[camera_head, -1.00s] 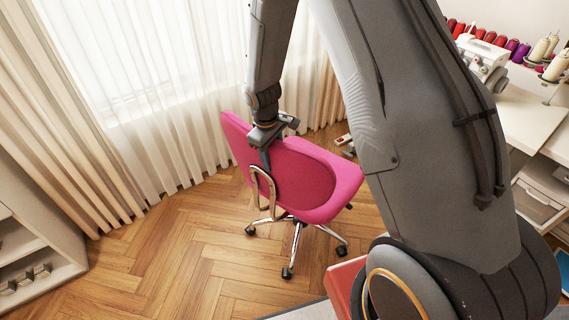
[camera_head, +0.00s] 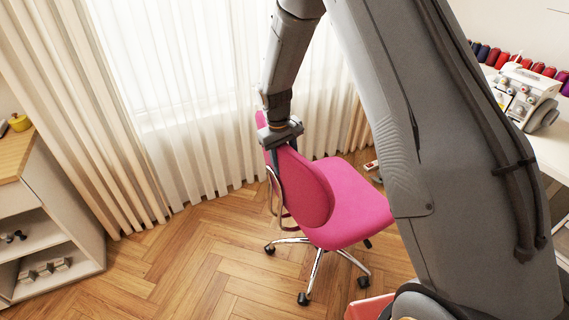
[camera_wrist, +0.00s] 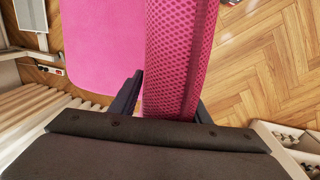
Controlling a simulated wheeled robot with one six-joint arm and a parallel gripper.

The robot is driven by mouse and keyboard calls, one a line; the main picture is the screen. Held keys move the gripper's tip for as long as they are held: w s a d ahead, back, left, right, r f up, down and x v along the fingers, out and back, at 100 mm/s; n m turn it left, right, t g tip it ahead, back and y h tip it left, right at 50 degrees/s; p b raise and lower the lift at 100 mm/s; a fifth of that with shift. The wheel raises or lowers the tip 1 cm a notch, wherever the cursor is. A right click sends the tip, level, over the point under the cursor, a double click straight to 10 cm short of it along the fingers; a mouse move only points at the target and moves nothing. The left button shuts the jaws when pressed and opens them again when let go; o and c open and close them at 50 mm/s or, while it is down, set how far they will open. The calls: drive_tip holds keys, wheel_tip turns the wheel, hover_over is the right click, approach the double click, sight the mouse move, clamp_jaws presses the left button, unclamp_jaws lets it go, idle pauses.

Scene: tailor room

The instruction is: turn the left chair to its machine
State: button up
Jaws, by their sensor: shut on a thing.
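The pink swivel chair (camera_head: 345,205) stands on its chrome wheeled base on the wood floor in the head view. Its backrest (camera_head: 305,190) is at the left and its seat points right, towards the table side. My gripper (camera_head: 276,150) is shut on the top edge of the backrest. In the wrist view the meshed backrest (camera_wrist: 178,60) runs between my two fingers (camera_wrist: 160,100), with the pink seat (camera_wrist: 100,45) at its left. The machine (camera_head: 525,92), white with dials, sits on the table at the right. My arm hides part of the space between chair and table.
A white table (camera_head: 520,150) with several thread spools (camera_head: 510,58) is at the right. Curtains (camera_head: 190,150) hang behind the chair. A shelf unit (camera_head: 60,215) stands at the left. A red-topped object (camera_head: 368,307) is at the bottom. Floor left of the chair is clear.

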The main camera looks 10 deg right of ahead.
drive_tip(key=o, duration=1.5)
drive_tip(key=shift+s+a+r+b, duration=0.15)
drive_tip(key=shift+r+b, duration=0.15)
drive_tip(key=shift+r, duration=1)
drive_tip(key=shift+a+r+b, duration=0.2)
drive_tip(key=shift+r+b, duration=0.1)
drive_tip(key=shift+r, duration=1)
drive_tip(key=shift+s+a+r+b, duration=0.15)
drive_tip(key=shift+r+b, duration=0.15)
drive_tip(key=shift+r, duration=1)
drive_tip(key=shift+w, duration=0.1)
